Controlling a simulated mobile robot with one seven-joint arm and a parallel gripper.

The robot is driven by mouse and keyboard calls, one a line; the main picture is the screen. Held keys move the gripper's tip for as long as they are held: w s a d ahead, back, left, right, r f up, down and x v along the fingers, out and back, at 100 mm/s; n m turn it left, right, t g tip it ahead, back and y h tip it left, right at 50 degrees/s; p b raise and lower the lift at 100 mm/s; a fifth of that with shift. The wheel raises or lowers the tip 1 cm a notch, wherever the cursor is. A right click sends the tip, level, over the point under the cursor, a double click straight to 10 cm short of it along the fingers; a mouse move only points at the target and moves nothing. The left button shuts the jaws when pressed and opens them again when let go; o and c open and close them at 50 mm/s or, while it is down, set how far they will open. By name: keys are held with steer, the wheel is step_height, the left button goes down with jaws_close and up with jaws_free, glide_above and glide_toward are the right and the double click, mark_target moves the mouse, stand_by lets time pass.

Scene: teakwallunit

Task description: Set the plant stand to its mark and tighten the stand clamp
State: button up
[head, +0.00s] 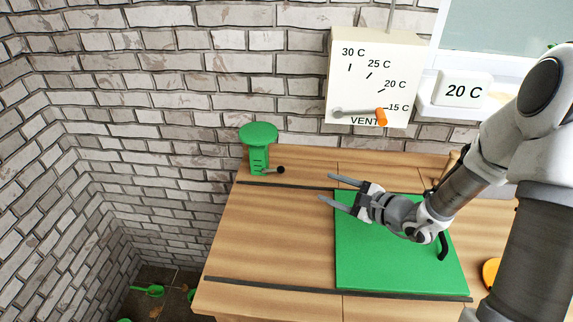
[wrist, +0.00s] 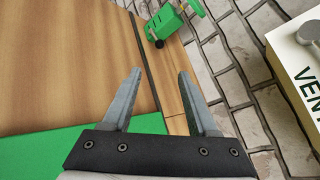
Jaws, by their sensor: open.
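The green plant stand (head: 258,150) stands upright at the back left of the wooden top, with a round plate above a slotted post. Its clamp lever with a dark knob (head: 280,170) sticks out to the right near the base. The stand also shows at the top of the wrist view (wrist: 166,20), partly cut off, with its dark knob (wrist: 159,44) facing my gripper. My gripper (head: 326,188) is open and empty, to the right of the stand and apart from it. The wrist view shows bare wood between its fingers (wrist: 159,73). I cannot make out the mark on the post.
A green panel (head: 385,265) with a black handle (head: 443,247) lies under my arm. Dark strips (head: 300,285) run along the wooden top. A vent dial (head: 365,75) with an orange-tipped pointer hangs on the brick wall. The wood left of the panel (head: 275,235) is clear.

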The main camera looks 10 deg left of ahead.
mark_target(283, 171)
steer(key=x, duration=1.7)
steer(key=shift+f, duration=0.15)
jaws_close()
